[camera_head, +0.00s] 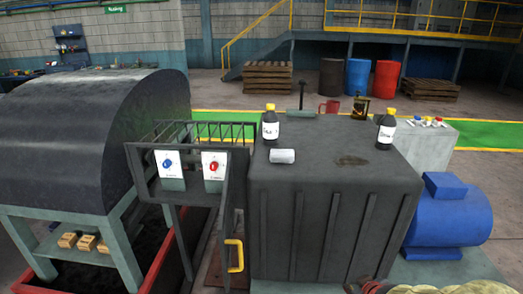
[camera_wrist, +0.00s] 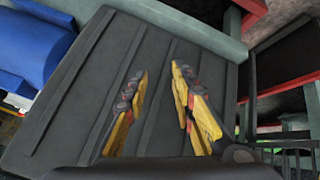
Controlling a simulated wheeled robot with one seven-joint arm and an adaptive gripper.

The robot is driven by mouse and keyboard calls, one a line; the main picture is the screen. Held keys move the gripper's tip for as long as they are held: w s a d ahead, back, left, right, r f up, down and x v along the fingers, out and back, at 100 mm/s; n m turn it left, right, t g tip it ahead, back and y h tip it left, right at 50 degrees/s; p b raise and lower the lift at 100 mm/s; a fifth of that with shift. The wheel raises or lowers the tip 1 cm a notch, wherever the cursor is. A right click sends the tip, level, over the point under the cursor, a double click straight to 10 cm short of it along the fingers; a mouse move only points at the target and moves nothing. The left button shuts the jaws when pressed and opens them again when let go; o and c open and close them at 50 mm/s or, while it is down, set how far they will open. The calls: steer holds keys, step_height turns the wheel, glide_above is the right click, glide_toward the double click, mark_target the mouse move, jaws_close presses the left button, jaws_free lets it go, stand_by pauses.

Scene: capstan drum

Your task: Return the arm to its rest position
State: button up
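My gripper (camera_wrist: 158,88) shows in the wrist view as two yellow-and-black fingers held apart. Nothing is between them; the ribbed side of the dark grey housing (camera_wrist: 80,105) lies behind them. I cannot tell the distance from the fingertips to that side. In the head view the same housing (camera_head: 320,225) stands right of the middle. The arm is not clearly visible there; a dark piece at the bottom edge, right of the middle, is too cut off to identify.
On the housing stand two dark bottles (camera_head: 270,125) (camera_head: 386,129) beside a lying white cylinder (camera_head: 282,156). A blue motor (camera_head: 448,215) is at right. Control boxes (camera_head: 168,170) (camera_head: 214,170) and a railing (camera_head: 195,132) are at left, with a black curved cover (camera_head: 90,110) beyond.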

steer(key=s+a+r+m+g+h, duration=0.1)
steer(key=s+r+m+g, duration=0.1)
steer(key=s+r, duration=0.35)
steer(key=s+r+m+g, duration=0.2)
steer(key=s+g, duration=0.1)
steer(key=s, duration=0.6)
steer(key=s+a+r+t+y, duration=0.2)
steer(key=s+a+r, duration=0.3)
steer(key=a+r, duration=0.3)
step_height(320, 180, up, 3)
steer(key=shift+a+f+t, duration=0.1)
steer(key=shift+a+t, duration=0.1)
steer(key=shift+t, duration=0.1)
